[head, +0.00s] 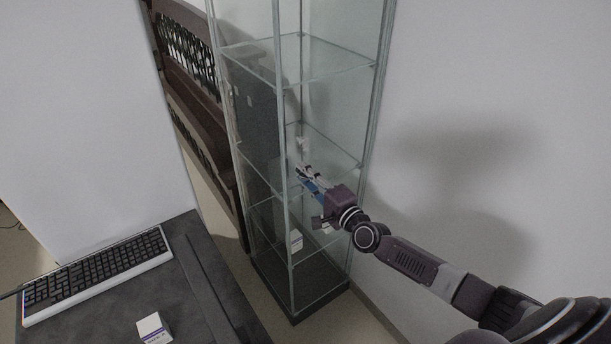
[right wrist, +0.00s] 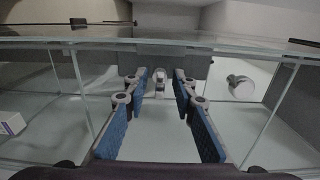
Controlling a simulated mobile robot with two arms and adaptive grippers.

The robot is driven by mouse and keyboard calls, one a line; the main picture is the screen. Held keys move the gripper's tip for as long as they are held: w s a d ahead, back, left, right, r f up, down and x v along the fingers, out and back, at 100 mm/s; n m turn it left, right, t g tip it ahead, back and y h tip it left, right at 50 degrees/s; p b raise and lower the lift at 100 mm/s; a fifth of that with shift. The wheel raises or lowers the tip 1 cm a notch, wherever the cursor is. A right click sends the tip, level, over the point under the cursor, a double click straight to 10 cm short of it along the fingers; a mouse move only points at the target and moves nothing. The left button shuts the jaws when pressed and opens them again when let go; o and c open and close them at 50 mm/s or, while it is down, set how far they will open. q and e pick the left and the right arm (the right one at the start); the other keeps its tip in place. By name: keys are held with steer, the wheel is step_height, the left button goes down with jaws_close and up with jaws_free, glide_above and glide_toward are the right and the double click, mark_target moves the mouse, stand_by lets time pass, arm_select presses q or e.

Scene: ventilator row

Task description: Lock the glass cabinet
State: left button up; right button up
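The tall glass cabinet (head: 283,130) stands against the wall, with clear panes, glass shelves and a dark base. My right gripper (head: 305,178) is in front of its glass, around mid-height. In the right wrist view the right gripper (right wrist: 158,86) has its blue-padded fingers spread wide. A small grey metal piece, perhaps the lock or its key (right wrist: 160,80), shows between and beyond the fingertips; I cannot tell if it is touched. A round pale knob-like thing (right wrist: 240,88) shows right of the fingers. My left gripper is not in view.
A small white box (head: 296,240) sits low in the cabinet. A dark desk (head: 205,290) at the lower left holds a keyboard (head: 98,272) and another white box (head: 154,328). A brown wooden bench (head: 195,85) stands behind the cabinet at left.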

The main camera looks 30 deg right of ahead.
steer(key=shift+w, duration=0.1)
steer(key=c, duration=0.5)
jaws_close()
steer(key=shift+n, duration=0.3)
steer(key=n+p, duration=0.1)
steer(key=n, duration=0.6)
steer(key=shift+p, duration=0.35)
steer(key=n, duration=0.5)
steer(key=shift+f+n, duration=0.1)
steer(key=shift+n, duration=2.6)
